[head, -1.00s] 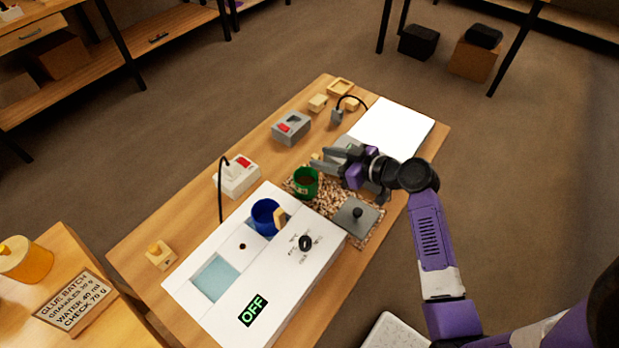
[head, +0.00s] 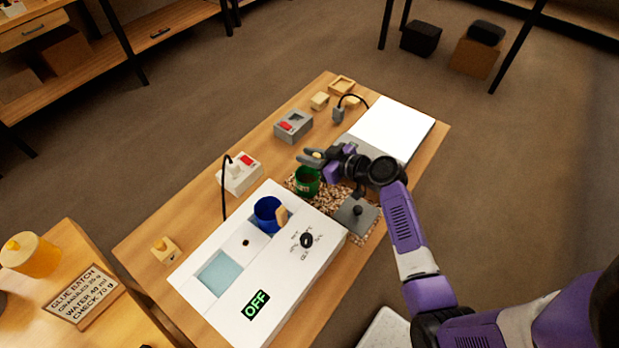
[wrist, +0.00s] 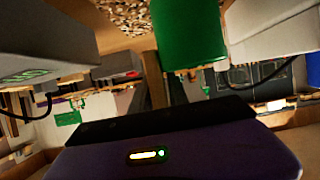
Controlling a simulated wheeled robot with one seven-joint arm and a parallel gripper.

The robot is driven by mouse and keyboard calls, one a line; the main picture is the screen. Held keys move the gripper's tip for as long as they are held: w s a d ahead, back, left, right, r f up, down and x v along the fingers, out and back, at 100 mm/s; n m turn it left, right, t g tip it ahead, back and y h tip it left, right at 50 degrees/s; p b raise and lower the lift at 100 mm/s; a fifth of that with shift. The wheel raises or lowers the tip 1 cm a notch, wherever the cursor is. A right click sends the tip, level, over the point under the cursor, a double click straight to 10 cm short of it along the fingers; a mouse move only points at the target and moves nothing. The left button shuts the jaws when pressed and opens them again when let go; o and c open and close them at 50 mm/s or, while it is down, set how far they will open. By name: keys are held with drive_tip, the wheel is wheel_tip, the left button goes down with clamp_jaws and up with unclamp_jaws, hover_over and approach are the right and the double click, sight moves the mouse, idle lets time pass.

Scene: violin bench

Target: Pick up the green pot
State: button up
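The green pot (head: 307,182) stands upright on the speckled mat (head: 336,198), with dark contents at its top. My gripper (head: 309,158) is just behind the pot's rim in the head view. The fingers look spread, and nothing is seen held. Whether a finger touches the pot is unclear.
A grey lidded block (head: 356,213) sits on the mat's near right. The white heater unit (head: 285,265), marked OFF, holds a blue pot (head: 268,213). A white switch box (head: 240,175) and grey box (head: 293,125) stand left.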

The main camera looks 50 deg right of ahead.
clamp_jaws()
drive_tip(key=shift+r, duration=0.1)
idle(1.2)
